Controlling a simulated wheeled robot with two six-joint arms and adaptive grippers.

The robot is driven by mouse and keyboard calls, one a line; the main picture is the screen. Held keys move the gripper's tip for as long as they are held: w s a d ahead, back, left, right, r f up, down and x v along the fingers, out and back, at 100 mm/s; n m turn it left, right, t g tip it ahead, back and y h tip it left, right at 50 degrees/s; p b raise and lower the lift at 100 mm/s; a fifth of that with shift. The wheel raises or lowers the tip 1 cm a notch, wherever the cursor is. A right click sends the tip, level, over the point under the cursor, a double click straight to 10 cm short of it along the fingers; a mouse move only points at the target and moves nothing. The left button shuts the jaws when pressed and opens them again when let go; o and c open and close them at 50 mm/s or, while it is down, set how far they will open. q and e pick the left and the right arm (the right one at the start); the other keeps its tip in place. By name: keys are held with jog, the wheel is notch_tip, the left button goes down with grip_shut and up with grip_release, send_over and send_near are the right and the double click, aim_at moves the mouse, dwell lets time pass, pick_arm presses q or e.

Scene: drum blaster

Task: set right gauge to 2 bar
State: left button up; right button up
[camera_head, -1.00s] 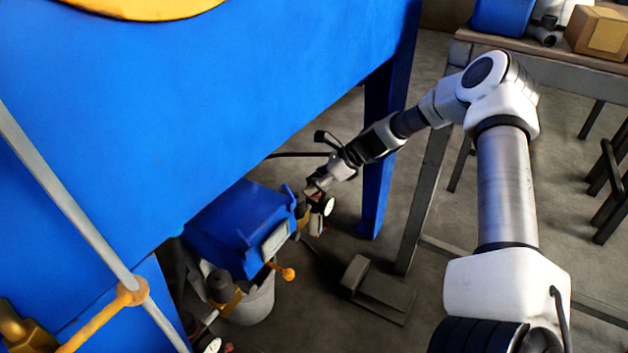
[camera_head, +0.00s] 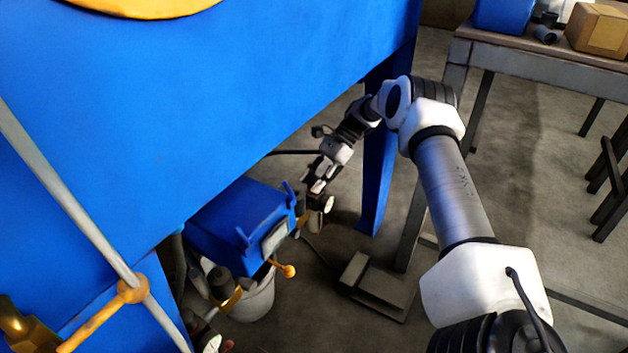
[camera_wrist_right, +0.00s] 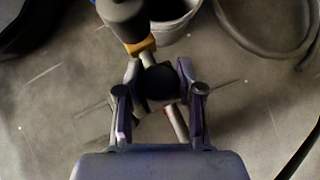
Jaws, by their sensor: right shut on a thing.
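The right gauge (camera_head: 328,204) is a small white dial at the right side of the blue box under the machine; its reading is too small to tell. My right gripper (camera_head: 310,192) is beside it, pointing down. In the right wrist view, my right gripper (camera_wrist_right: 158,72) has its two fingers on either side of a dark round knob (camera_wrist_right: 160,84) and is shut on it. A pipe with a yellow part runs past the knob. My left gripper is not in view.
A blue machine leg (camera_head: 374,200) stands close on the right. A grey pedal (camera_head: 380,288) lies on the floor. Another white gauge (camera_head: 213,344) is at the lower left.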

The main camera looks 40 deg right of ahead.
dwell(0.3)
jog(key=o, duration=1.2)
jog(key=shift+c, duration=0.2)
